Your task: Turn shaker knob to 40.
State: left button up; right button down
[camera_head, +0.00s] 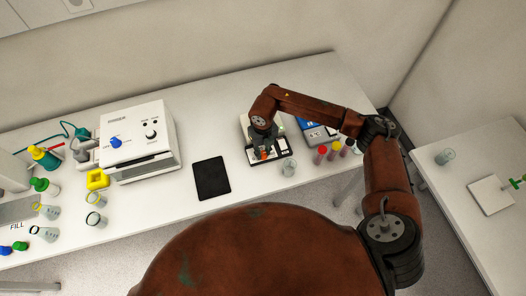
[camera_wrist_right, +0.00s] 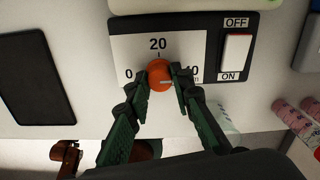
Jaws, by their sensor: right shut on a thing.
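The shaker (camera_head: 284,147) stands on the long white bench, partly hidden by my right arm. Its orange knob (camera_wrist_right: 159,75) is on a white dial panel (camera_wrist_right: 128,49) marked 0, 20 and a partly covered 40. The knob also shows in the head view (camera_head: 264,155). A pale mark on the knob points right, roughly toward the 40. My right gripper (camera_wrist_right: 160,76) is shut on the knob, one finger on each side. The right finger covers part of the 40 label. My left gripper is not in view.
A white rocker switch (camera_wrist_right: 235,54) with OFF and ON labels sits right of the dial. A black pad (camera_head: 212,178) lies to the left. A clear beaker (camera_head: 289,168) stands near the front, and red- and yellow-topped containers (camera_head: 320,153) stand at the right.

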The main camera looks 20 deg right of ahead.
aim_at(263, 153)
jog(key=c, duration=1.7)
grip_release()
notch_tip(263, 153, up, 12)
jog(key=shift+r, duration=0.1)
